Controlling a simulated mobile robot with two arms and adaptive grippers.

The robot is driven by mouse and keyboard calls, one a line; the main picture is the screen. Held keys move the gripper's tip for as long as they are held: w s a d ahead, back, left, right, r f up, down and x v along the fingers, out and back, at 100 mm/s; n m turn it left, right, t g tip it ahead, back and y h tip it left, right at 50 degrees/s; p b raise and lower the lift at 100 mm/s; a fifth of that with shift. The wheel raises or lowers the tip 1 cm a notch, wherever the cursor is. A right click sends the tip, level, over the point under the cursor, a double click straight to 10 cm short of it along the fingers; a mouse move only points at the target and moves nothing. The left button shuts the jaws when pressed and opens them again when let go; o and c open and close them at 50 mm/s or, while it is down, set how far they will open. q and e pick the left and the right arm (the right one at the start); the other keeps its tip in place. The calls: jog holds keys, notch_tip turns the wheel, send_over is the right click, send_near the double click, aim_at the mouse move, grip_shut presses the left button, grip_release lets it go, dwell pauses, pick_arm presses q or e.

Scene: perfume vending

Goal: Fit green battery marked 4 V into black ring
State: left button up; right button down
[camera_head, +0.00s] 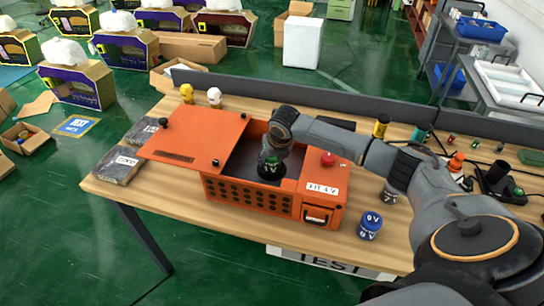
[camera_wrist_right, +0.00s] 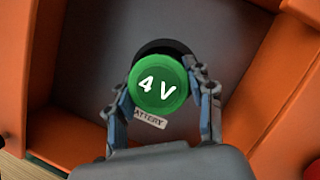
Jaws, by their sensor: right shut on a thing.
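The green battery (camera_wrist_right: 158,85), marked "4 V" on its top, is between the fingers of my right gripper (camera_wrist_right: 163,105) in the wrist view. In the head view the battery (camera_head: 271,166) shows inside the orange box (camera_head: 245,197), which bears a "FIT 4 V" label. My right gripper (camera_head: 270,155) is shut on it from above. The black ring (camera_wrist_right: 160,47) shows as a dark curved edge behind the battery, on the box's grey floor. The battery hides most of the ring, so I cannot tell how deep it sits. My left gripper is not in view.
The box's orange lid (camera_head: 195,138) lies open to the left. A blue 9 V battery (camera_head: 369,226) and a grey battery (camera_head: 390,193) stand right of the box. A red button (camera_head: 328,158) is on its right top. Dark packs (camera_head: 118,165) lie at the table's left.

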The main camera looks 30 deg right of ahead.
jog(key=c, duration=0.5)
grip_release()
jog(key=shift+r, duration=0.5)
jog(key=b+v, duration=0.2)
jog(key=v, duration=0.9)
jog(key=shift+s+a+r, duration=0.1)
jog(key=shift+r, duration=0.15)
